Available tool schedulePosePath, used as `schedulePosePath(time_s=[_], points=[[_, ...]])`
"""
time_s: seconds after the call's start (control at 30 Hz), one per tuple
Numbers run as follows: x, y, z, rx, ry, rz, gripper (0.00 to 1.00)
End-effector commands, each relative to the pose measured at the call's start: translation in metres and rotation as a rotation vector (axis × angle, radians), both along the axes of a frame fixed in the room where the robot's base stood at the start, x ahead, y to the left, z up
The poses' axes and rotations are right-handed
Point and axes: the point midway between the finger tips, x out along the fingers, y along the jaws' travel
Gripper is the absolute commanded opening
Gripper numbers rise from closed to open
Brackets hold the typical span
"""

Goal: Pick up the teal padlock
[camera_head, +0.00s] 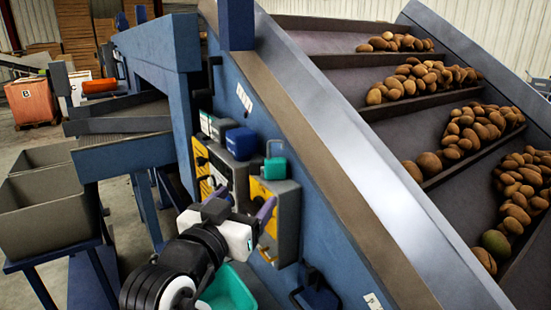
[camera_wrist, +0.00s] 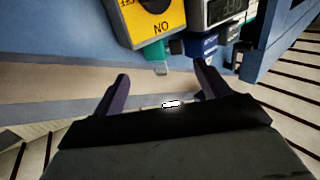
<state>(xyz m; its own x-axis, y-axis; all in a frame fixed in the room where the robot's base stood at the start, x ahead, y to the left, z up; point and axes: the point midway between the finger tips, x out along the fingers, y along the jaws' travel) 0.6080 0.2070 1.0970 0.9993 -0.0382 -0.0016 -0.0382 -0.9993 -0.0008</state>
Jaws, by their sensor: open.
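The teal padlock (camera_head: 274,167) sits at the top of a yellow-and-grey switch box (camera_head: 278,215) on the blue machine side, its shackle upward. In the wrist view, which looks upside down, its teal body (camera_wrist: 154,50) shows at the edge of the yellow box (camera_wrist: 150,18), partly hidden by it. My gripper (camera_head: 243,200) is open and empty, in front of the box and a little below the padlock in the head view. In the wrist view its two purple fingers (camera_wrist: 161,76) stand apart, with the padlock beyond the gap between them. No contact is visible.
A blue padlock (camera_head: 242,143) sits left of the teal one, with another grey box and a display unit (camera_wrist: 228,10) nearby. A teal bin (camera_head: 228,290) is below my arm. The sloping grader (camera_head: 345,150) with potatoes rises at right. Grey bins (camera_head: 45,210) stand at left.

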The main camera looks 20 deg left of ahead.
Motion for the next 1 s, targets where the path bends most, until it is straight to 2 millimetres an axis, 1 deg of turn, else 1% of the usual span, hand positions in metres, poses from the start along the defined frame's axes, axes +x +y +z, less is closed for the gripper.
schedulePosePath(time_s=[0.03,0.1,0.2,0.3,0.47,0.63,0.7,0.83,1.0], points=[[0.013,-0.001,0.001,-0.004,0.003,-0.006,0.75],[0.027,-0.002,0.001,-0.003,0.002,-0.005,0.75],[0.043,-0.002,0.002,-0.002,0.0,-0.003,0.75],[0.052,-0.002,0.001,-0.002,-0.001,-0.001,0.75],[0.062,-0.002,0.003,-0.001,0.0,0.0,0.75],[0.087,-0.002,0.008,-0.002,0.002,-0.002,0.75],[0.097,-0.002,0.006,-0.003,0.001,-0.002,0.75],[0.107,-0.002,0.005,-0.002,0.0,0.0,0.75],[0.108,-0.002,0.005,-0.001,-0.001,0.001,0.75]])
